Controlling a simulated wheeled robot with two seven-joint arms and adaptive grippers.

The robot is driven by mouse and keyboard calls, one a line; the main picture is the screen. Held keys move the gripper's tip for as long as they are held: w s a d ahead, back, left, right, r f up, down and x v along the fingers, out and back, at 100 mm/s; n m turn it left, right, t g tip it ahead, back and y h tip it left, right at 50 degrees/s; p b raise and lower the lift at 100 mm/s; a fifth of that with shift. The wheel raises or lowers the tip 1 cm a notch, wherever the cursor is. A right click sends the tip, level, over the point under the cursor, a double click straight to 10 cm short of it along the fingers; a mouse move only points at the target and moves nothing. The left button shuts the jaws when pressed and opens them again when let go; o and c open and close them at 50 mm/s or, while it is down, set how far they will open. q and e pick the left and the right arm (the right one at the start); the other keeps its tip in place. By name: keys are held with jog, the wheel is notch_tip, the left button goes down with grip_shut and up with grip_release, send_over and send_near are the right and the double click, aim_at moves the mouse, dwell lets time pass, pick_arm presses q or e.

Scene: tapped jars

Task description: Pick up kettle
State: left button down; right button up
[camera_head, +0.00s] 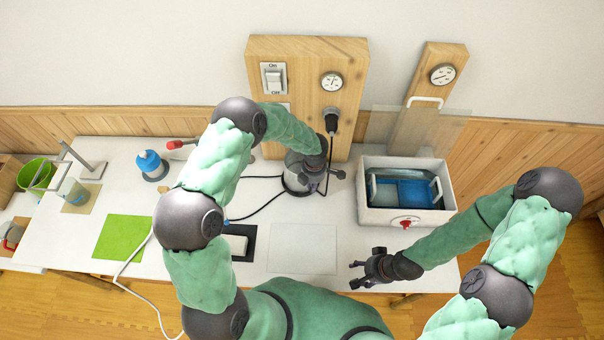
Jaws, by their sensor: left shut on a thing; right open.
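The kettle (293,172) is a grey metallic vessel on the white table, in front of the wooden panel with the switch. My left arm reaches over it and hides much of its top. My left gripper (322,184) is at its right side, shut on what looks like its handle; the grip itself is partly hidden. The kettle seems upright at table level; I cannot tell whether it touches its base. My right gripper (356,275) is open and empty over the front right of the table.
A white box (378,214) with a blue thing inside stands to the right. A power cord runs from the wall panel (293,52) to the kettle area.

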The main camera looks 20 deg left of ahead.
pick_arm(q)
jog(key=shift+w+r, duration=0.1)
jog(key=shift+w, duration=0.05)
jog(key=shift+r, duration=0.5)
pick_arm(e)
jog(key=shift+r, duration=0.15)
pick_arm(q)
notch_tip(320, 180, up, 3)
jog(key=shift+f+p, duration=0.1)
jog(key=shift+p, duration=0.35)
pick_arm(e)
jog(key=shift+r, duration=0.3)
pick_arm(q)
jog(key=s+d+r+p, duration=0.2)
jog(key=s+r, duration=0.7)
jog(key=s, duration=0.5)
pick_arm(e)
jog(key=shift+r, duration=1.05)
